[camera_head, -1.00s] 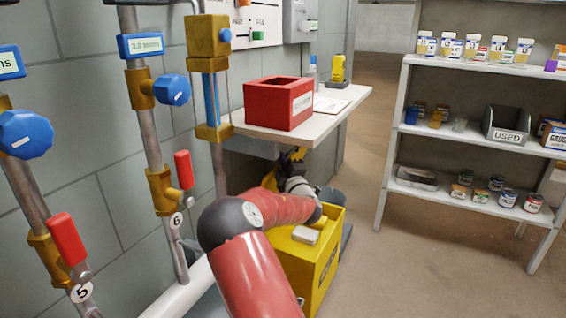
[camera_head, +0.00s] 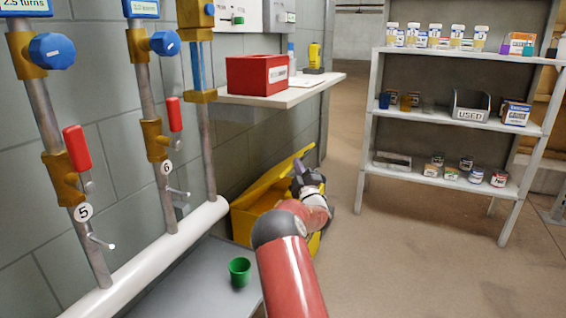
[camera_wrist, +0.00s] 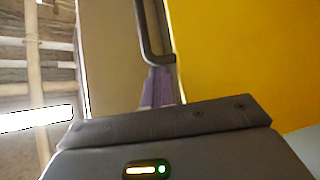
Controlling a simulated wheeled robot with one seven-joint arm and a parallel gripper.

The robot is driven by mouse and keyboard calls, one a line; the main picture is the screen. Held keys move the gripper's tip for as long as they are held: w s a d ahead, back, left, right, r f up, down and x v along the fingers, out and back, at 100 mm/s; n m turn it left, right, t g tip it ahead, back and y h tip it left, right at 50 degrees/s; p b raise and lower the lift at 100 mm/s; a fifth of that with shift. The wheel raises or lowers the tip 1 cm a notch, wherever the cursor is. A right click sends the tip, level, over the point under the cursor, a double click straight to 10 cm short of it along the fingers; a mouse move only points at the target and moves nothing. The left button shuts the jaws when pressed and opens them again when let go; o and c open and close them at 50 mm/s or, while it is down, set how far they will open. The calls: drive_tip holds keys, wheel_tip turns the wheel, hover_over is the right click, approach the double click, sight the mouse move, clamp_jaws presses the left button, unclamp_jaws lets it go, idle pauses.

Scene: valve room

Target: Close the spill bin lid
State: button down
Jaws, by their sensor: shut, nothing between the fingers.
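The yellow spill bin (camera_head: 241,229) stands on the floor by the wall, below the wall shelf, partly hidden by my arm. Its yellow lid (camera_head: 272,181) is raised and slanted, its upper end toward the right. My gripper (camera_head: 298,172) is shut and empty, close beside the lid's raised right part; whether it touches is unclear. In the wrist view the purple fingertips (camera_wrist: 158,90) are together, near the end of a dark bent handle (camera_wrist: 149,35). A broad yellow surface (camera_wrist: 245,60) fills the right side there.
Pipes with blue knobs and red levers line the wall at left, above a white pipe (camera_head: 150,259). A green cup (camera_head: 239,271) stands on a grey surface before the bin. A red box (camera_head: 262,76) sits on the wall shelf. A shelving rack (camera_head: 440,119) stands right; open floor lies between.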

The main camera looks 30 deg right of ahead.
drive_tip(key=s+d+f+m+t+h, duration=0.1)
drive_tip(key=s+d+f+m+h, duration=0.1)
drive_tip(key=f+m+h, duration=0.4)
drive_tip(key=shift+s+d+f+m, duration=0.35)
drive_tip(key=shift+s+f+m, duration=0.15)
drive_tip(key=shift+m, duration=0.2)
